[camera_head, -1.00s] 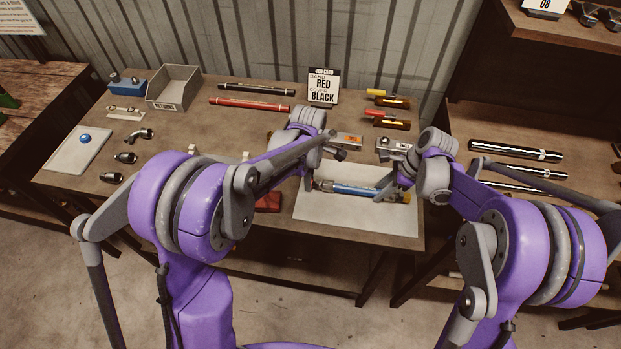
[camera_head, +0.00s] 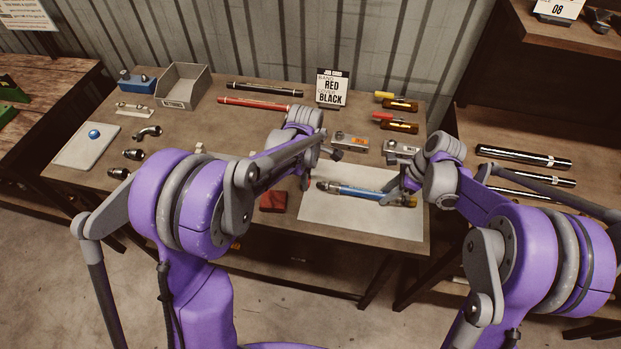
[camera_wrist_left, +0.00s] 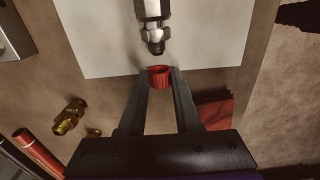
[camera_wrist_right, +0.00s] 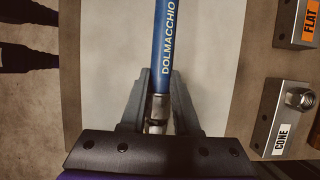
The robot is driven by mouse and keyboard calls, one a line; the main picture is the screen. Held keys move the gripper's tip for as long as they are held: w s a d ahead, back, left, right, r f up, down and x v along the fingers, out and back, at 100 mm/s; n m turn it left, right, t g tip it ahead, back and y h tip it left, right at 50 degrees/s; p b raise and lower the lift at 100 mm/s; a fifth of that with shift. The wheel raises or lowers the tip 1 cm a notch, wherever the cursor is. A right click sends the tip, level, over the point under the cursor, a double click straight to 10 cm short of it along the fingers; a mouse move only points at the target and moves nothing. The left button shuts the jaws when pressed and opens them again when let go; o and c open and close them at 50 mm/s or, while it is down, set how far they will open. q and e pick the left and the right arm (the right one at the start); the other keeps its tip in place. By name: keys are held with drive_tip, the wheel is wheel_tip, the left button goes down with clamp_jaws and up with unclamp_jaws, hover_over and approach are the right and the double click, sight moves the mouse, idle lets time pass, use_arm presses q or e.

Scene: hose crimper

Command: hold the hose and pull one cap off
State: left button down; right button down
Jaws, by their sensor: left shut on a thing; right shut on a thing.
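The blue hose (camera_head: 362,191) has metal end fittings and lies along the white mat (camera_head: 350,222). My right gripper (camera_head: 408,194) is shut on the metal fitting near its right end; the right wrist view shows the fingers around that fitting (camera_wrist_right: 157,108). A yellowish piece (camera_head: 412,203) shows at that end. My left gripper (camera_head: 309,183) is left of the hose's other end. It is shut on a small red cap (camera_wrist_left: 159,76) in the left wrist view. The cap is apart from the bare dark tip of the hose fitting (camera_wrist_left: 153,35), with a small gap between them.
A red folded piece (camera_head: 273,202) lies left of the mat. Metal blocks labelled FLAT (camera_wrist_right: 309,20) and CONE (camera_wrist_right: 283,115) stand behind the mat. A job card (camera_head: 331,89), a red hose (camera_head: 253,104) and a grey returns bin (camera_head: 183,88) are farther back.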

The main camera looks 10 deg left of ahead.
use_arm(q)
drive_tip(key=shift+a, duration=0.5)
drive_tip(key=shift+r, duration=2.5)
use_arm(e)
drive_tip(key=c, duration=0.6)
unclamp_jaws()
drive_tip(key=shift+o, duration=0.2)
drive_tip(key=v, duration=1.2)
